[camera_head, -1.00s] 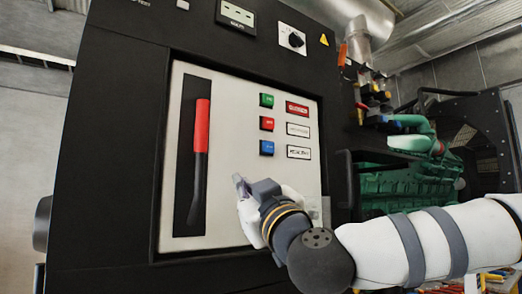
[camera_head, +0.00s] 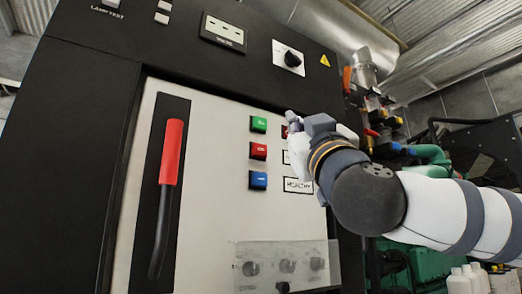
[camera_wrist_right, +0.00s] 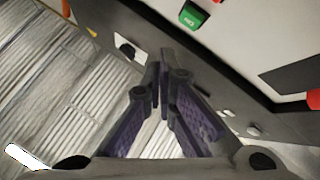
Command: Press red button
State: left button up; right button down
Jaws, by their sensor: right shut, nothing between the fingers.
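The red button (camera_head: 258,151) is a small square on the white panel (camera_head: 205,215), between a green button (camera_head: 258,124) above and a blue button (camera_head: 258,180) below. My right gripper (camera_head: 291,117) is shut and empty, to the right of the buttons and about level with the green one in the head view. It covers the labels there; whether it touches the panel I cannot tell. In the right wrist view the closed fingers (camera_wrist_right: 160,58) show, with the green button (camera_wrist_right: 192,15) near the top. My left gripper is not in view.
A red-gripped lever (camera_head: 170,152) stands left of the buttons. A clear cover (camera_head: 287,265) over knobs sits below. A rotary switch (camera_head: 289,57) and a meter (camera_head: 223,31) are on the black cabinet above. Pipes and green machinery lie to the right.

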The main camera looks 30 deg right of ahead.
aim_at(260, 150)
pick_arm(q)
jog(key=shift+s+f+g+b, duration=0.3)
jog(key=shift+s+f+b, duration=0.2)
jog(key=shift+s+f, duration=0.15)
pick_arm(e)
jog(key=w, duration=0.8)
jog(key=shift+w+a, duration=0.35)
dwell(0.4)
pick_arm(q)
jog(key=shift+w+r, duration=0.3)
pick_arm(e)
jog(key=shift+w, duration=0.4)
